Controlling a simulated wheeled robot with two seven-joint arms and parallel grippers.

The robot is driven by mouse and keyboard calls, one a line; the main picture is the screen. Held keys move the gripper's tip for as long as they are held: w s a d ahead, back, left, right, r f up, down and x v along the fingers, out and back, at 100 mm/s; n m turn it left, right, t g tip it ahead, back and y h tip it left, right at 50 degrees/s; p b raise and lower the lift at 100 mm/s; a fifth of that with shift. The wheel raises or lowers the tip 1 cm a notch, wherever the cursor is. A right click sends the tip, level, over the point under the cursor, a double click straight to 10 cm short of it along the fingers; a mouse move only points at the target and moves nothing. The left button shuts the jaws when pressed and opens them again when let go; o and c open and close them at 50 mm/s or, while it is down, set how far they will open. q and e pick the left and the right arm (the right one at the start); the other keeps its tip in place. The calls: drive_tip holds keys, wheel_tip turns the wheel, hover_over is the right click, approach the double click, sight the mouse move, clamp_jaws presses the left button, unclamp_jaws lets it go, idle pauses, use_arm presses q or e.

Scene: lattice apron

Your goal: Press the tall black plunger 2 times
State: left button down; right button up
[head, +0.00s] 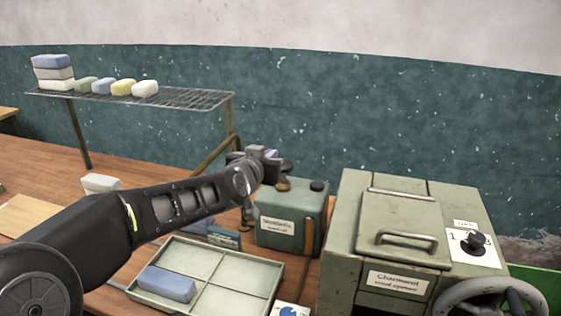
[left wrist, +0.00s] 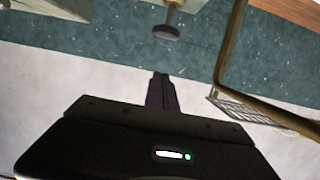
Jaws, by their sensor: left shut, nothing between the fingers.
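The tall black plunger (head: 286,166) has a dark disc top on a brass stem. It stands on a green box (head: 272,235) with a white label, and my left gripper partly hides it in the head view. In the left wrist view, the plunger (left wrist: 165,33) appears upside down, just beyond my fingertips, with a gap between them in the picture. My left gripper (head: 263,153) is shut and empty beside the plunger top; its closed fingers (left wrist: 160,88) show in the wrist view. I cannot tell their exact height difference. My right gripper is not in view.
A shorter black cap (head: 318,186) sits on the same box. A larger green cabinet (head: 345,215) with a handle, black knob (head: 475,241) and handwheel (head: 490,295) stands right. A divided tray (head: 225,264) lies in front. A wire rack (head: 190,99) with several blocks stands behind left.

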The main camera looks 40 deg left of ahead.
use_arm(q)
drive_tip(key=x, duration=0.9)
drive_tip(key=shift+w+f+p, duration=0.1)
drive_tip(key=shift+f+p, duration=0.2)
wheel_tip(320, 180, down, 2)
drive_tip(key=shift+f, duration=0.8)
drive_tip(key=f+b, duration=0.4)
drive_tip(key=shift+s, duration=0.25)
drive_tip(key=shift+r, duration=0.1)
